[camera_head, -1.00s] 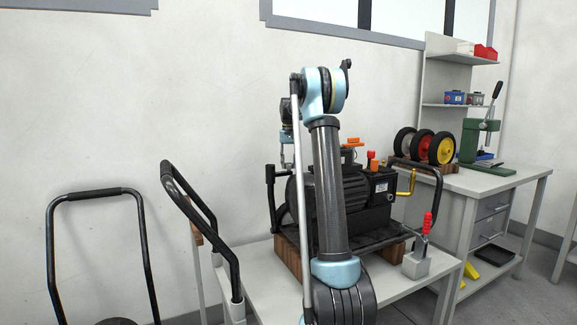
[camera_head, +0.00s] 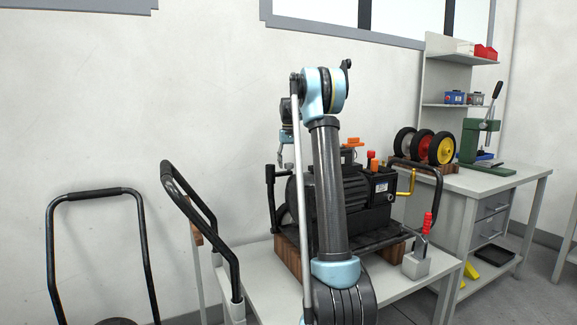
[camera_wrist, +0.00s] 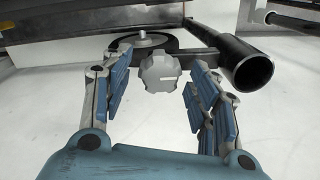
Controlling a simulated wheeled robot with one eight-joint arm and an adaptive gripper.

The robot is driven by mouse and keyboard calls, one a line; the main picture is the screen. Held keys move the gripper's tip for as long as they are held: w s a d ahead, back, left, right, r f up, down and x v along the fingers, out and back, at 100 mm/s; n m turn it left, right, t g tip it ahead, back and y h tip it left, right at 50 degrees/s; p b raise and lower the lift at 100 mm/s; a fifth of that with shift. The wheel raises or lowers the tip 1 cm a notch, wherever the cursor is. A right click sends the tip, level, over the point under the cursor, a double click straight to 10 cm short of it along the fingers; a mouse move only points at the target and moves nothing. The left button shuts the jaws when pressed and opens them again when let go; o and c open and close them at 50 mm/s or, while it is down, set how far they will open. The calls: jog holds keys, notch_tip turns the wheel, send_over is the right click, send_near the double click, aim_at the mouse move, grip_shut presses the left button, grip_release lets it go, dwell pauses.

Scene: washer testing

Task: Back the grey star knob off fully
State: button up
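My gripper (camera_wrist: 157,84) is open, with a visible gap on each side of the knob. Behind the knob is a dark round wheel or disc (camera_wrist: 181,42) with a metal nut at its centre.
A black tube (camera_wrist: 245,66) with an open end lies right of the knob, close to my right finger. In the head view, a black cart handle (camera_head: 205,225) rises left of the machine. A toggle clamp with a red grip (camera_head: 427,224) stands at the table's right end.

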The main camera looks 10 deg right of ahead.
jog(key=shift+r, duration=0.1)
notch_tip(320, 180, up, 12)
dwell(0.7)
